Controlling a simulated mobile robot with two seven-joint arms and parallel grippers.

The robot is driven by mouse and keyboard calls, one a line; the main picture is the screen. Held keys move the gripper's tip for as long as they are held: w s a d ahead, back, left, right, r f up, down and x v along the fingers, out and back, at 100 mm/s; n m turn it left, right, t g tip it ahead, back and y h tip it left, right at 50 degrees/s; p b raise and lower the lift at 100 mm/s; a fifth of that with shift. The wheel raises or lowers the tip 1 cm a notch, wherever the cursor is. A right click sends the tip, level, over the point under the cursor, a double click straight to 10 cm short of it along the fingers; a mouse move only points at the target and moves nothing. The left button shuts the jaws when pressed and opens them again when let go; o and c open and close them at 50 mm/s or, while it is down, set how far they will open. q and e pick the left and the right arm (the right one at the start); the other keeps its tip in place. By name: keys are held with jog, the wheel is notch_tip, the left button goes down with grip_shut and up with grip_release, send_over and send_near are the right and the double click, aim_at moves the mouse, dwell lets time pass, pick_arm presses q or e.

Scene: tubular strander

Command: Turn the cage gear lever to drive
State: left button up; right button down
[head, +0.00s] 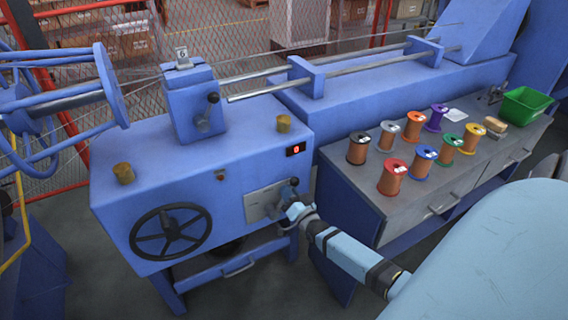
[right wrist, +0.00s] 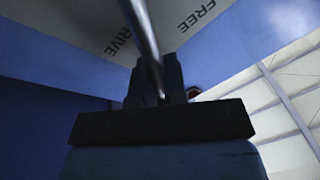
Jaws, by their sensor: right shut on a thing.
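The cage gear lever is a thin metal rod with a black knob (head: 294,182) on the front of the blue machine housing. A grey plate (head: 262,201) lies behind it. My right gripper (head: 297,211) is at the lever, and in the right wrist view its dark fingers (right wrist: 157,85) are shut on the lever's rod (right wrist: 146,38). The plate there carries the words FREE (right wrist: 197,15) and a partly hidden DRIVE (right wrist: 121,40). The rod crosses between the two words. My left gripper is not in view.
A grey bench (head: 350,186) with several wire spools and a green bin (head: 525,108) stands to the right.

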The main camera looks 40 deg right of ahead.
jog(key=shift+d+f+m, duration=0.2)
jog(key=shift+m, duration=0.2)
jog(key=shift+s, duration=0.1)
jog(key=c, duration=1.2)
grip_release()
jog(key=shift+o, duration=0.2)
jog(key=p+v, duration=0.1)
jog(key=v, duration=1.2)
jog(key=shift+s+a+p, duration=0.2)
jog(key=shift+s+p, duration=0.15)
jog(key=shift+p, duration=0.05)
